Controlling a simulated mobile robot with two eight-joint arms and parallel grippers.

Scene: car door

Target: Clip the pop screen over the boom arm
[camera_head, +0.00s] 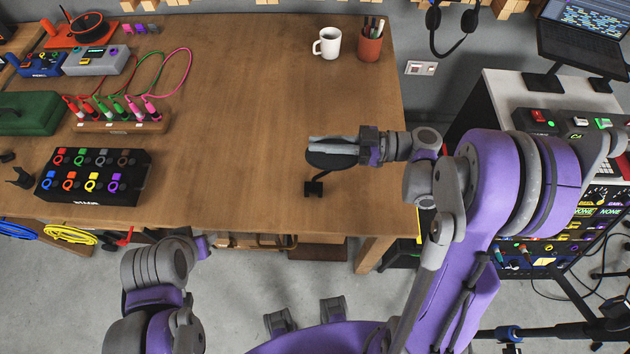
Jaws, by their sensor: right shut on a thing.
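The pop screen (328,161) is a dark round disc with a short thin neck and a small black clip (313,188) hanging below it. My right gripper (334,146) reaches in from the right and is shut on the pop screen, above the right part of the wooden table. The gripper hides part of the disc. A black bar (555,329) at the lower right, with a blue fitting on it, may be the boom arm, but I cannot tell for sure. My left arm is at the lower left; its fingers (203,244) do not show clearly.
The wooden table (240,110) has a wide clear middle. A white mug (327,43) and a pen cup (369,42) stand at its back right. A black connector box (94,176) and a cable rack (120,122) sit on the left. An equipment rack (500,95) stands at right.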

